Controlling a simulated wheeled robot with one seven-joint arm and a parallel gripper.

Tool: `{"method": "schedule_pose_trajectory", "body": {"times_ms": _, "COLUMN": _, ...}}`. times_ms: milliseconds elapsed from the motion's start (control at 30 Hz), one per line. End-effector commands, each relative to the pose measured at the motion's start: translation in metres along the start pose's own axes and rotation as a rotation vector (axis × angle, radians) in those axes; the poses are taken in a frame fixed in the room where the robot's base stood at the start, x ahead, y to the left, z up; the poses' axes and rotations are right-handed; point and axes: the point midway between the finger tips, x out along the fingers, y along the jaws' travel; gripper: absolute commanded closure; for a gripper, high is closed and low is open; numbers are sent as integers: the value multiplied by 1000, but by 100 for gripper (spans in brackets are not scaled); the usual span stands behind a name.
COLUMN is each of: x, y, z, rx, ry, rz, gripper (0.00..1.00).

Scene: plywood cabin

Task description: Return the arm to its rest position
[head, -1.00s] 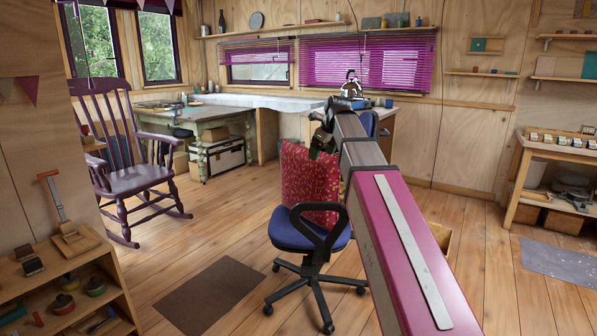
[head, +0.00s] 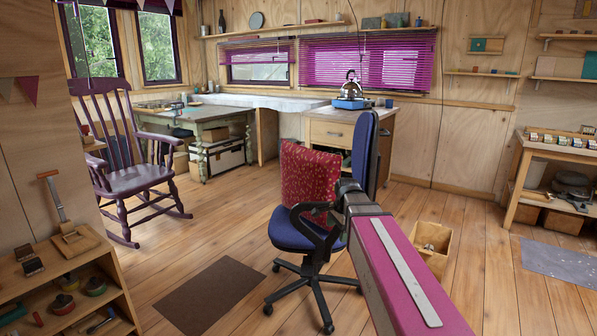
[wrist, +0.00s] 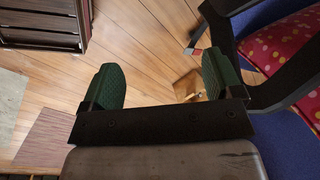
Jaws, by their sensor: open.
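My arm reaches forward from the lower right of the head view, its pink and white link lowered in front of the blue office chair (head: 296,232). Its far end is near the chair's armrest, and the gripper itself is hidden or too small to make out there. In the wrist view my gripper (wrist: 164,84) shows two green fingers set wide apart, with nothing between them but plank floor below. The chair's black armrest and red dotted cushion (wrist: 290,40) are close to the right finger. I cannot tell whether they touch.
The red cushion also rests on the chair in the head view (head: 305,178). A wooden box (head: 432,245) stands on the floor right of my arm. A purple rocking chair (head: 130,165) is at left, a low shelf (head: 75,290) at lower left. Floor around the brown mat (head: 208,295) is clear.

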Motion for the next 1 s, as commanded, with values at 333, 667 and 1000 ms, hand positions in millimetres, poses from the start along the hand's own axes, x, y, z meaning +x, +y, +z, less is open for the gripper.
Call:
{"method": "schedule_pose_trajectory", "body": {"times_ms": 333, "x": 89, "y": 98, "z": 6, "rx": -597, "ry": -11, "rz": 100, "gripper": 15}}
{"method": "schedule_pose_trajectory", "body": {"times_ms": 667, "x": 138, "y": 166, "z": 14, "rx": -1045, "ry": -57, "rz": 165, "gripper": 15}}
{"method": "schedule_pose_trajectory", "body": {"times_ms": 1000, "x": 141, "y": 171, "z": 14, "rx": -1078, "ry": -61, "rz": 168, "gripper": 15}}
